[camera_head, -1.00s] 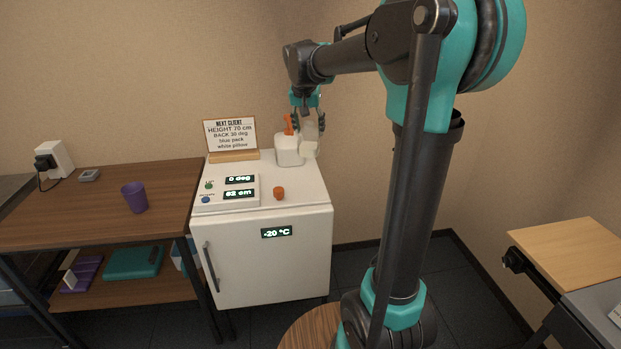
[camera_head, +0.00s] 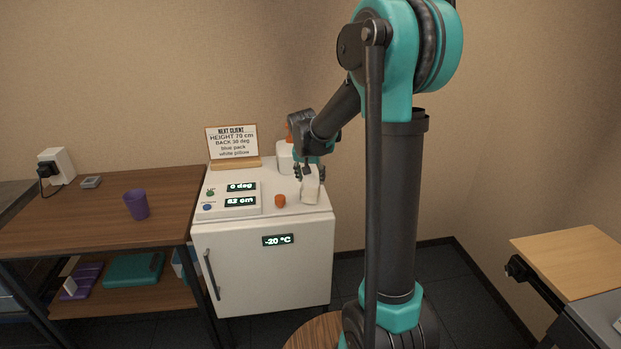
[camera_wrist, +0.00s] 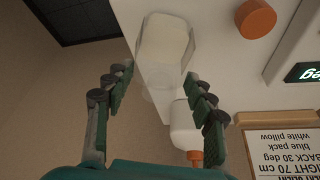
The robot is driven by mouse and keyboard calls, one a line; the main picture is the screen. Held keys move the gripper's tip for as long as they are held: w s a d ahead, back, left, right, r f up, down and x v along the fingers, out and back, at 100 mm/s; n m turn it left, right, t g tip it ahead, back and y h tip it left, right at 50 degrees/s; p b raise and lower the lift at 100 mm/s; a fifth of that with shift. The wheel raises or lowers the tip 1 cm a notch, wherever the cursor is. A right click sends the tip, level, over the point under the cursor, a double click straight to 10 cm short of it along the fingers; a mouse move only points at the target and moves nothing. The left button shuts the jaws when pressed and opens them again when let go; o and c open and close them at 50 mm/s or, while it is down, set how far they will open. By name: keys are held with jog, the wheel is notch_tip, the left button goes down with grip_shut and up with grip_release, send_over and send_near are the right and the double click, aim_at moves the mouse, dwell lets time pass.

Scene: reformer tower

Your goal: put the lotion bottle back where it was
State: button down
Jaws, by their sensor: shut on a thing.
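The lotion bottle (camera_head: 311,189) is whitish and hangs slightly tilted below my gripper (camera_head: 311,173) in the head view, over the front right part of the white cabinet top (camera_head: 305,222). In the wrist view the bottle (camera_wrist: 165,40) extends out past the fingertips of my gripper (camera_wrist: 157,78), and its paler narrow part lies between the fingers. The gripper is shut on the bottle. I cannot tell whether the bottle's base touches the top.
A white bottle with an orange top (camera_head: 285,157) stands behind my gripper; it also shows in the wrist view (camera_wrist: 188,128). An orange knob (camera_head: 280,201) is left of the held bottle. A display panel (camera_head: 231,201) and a sign (camera_head: 232,141) stand farther left.

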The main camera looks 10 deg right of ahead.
jog(key=shift+f, duration=0.2)
jog(key=c, duration=0.6)
grip_release()
jog(key=v, duration=1.2)
jog(key=s+d+f+n, duration=0.1)
jog(key=s+d+f, duration=0.1)
jog(key=s+f, duration=0.4)
jog(key=s+d+f+n+y, duration=0.1)
jog(key=s+f+n, duration=0.1)
jog(key=s+f, duration=0.4)
jog(key=s+d+f+n, duration=0.1)
jog(key=s+f, duration=0.5)
jog(key=s, duration=0.8)
jog(key=shift+s+d+f+n+y, duration=0.1)
jog(key=shift+d+n+y, duration=0.05)
jog(key=shift+d, duration=0.25)
jog(key=shift+s+d+f+n+y, duration=0.1)
jog(key=shift+d+n+y, duration=0.05)
jog(key=shift+d, duration=0.25)
